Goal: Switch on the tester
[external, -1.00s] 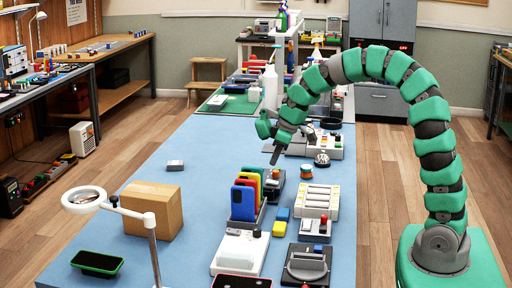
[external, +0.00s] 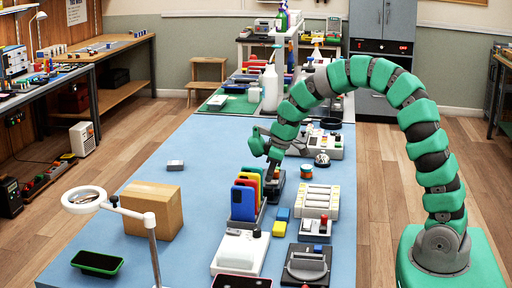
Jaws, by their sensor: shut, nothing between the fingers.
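My gripper (external: 269,176) is at the end of the green arm, pointing down with its fingers shut and nothing held. Its tip is at or just above a small dark device (external: 277,188) behind the phone rack; I cannot tell whether they touch. This device may be the tester, but its labels and any switch are too small to read or hidden by the gripper. A grey unit with a red knob (external: 323,221) and a pale box with several long slots (external: 320,199) stand to its right.
Several coloured phones (external: 243,203) stand upright in a rack close in front of the gripper.

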